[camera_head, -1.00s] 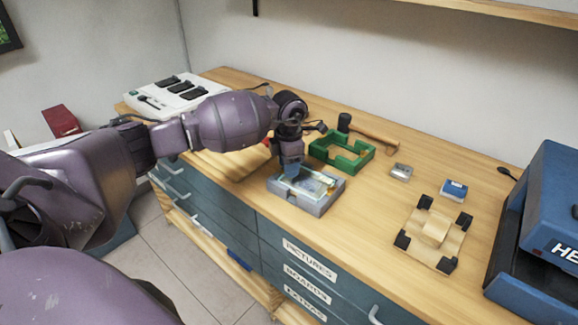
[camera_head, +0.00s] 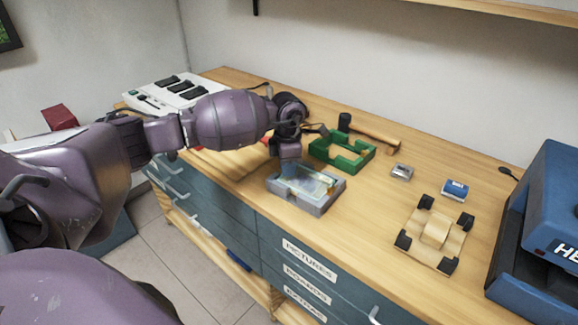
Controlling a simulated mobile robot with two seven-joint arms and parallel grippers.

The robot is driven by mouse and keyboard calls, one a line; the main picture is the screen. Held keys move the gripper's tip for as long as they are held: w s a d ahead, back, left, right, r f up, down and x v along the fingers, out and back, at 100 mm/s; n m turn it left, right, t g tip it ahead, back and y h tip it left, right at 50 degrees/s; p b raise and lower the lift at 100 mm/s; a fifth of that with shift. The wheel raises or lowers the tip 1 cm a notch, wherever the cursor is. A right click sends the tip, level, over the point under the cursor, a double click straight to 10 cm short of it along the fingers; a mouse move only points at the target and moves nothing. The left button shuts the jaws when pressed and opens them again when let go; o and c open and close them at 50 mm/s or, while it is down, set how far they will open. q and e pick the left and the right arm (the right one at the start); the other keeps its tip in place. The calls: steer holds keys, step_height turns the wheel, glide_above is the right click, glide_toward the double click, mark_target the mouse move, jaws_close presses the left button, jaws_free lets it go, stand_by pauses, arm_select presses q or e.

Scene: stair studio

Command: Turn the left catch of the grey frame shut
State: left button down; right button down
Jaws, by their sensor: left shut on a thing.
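The grey frame (camera_head: 318,206) lies flat on the wooden worktop near its front edge, with a pale, glassy picture panel inside it. My left gripper (camera_head: 288,170) points down at the frame's left back part. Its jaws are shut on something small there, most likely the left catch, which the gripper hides. I cannot make out the catch's angle. My right gripper does not show.
A green frame (camera_head: 354,163) lies just behind the grey one, with a hammer (camera_head: 374,135) behind it. A small metal box (camera_head: 401,172), a blue and white box (camera_head: 454,189) and a wooden clamp board (camera_head: 432,233) lie right. A blue machine (camera_head: 545,225) stands far right.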

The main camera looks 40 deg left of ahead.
arm_select(q)
steer(key=c, duration=1.1)
jaws_free()
step_height(320, 180, up, 11)
steer(key=shift+f+p, duration=0.1)
steer(key=shift+p, duration=0.25)
